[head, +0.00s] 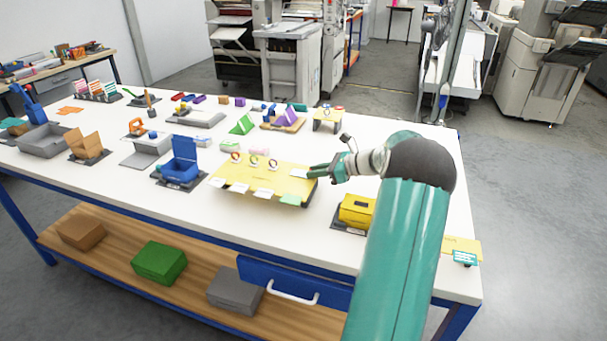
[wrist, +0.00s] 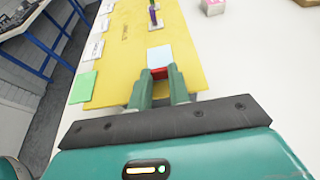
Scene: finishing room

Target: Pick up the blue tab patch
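A pale blue square patch (wrist: 160,55) lies on the yellow board (wrist: 128,60) near its right edge in the wrist view. In the head view it shows as a small pale piece (head: 299,174) beside my fingertips. A small red piece (wrist: 159,73) sits at the patch's near edge, between my fingertips. My gripper (wrist: 161,73) is low over the board, with its fingers apart on either side of the red piece. I cannot tell whether they press on it. My gripper (head: 312,172) reaches in from the right in the head view.
A green patch (wrist: 83,87) and white cards (wrist: 93,50) lie along the board's other edge. Rings on stands (head: 254,162) rise behind. Bare white table lies right of the board.

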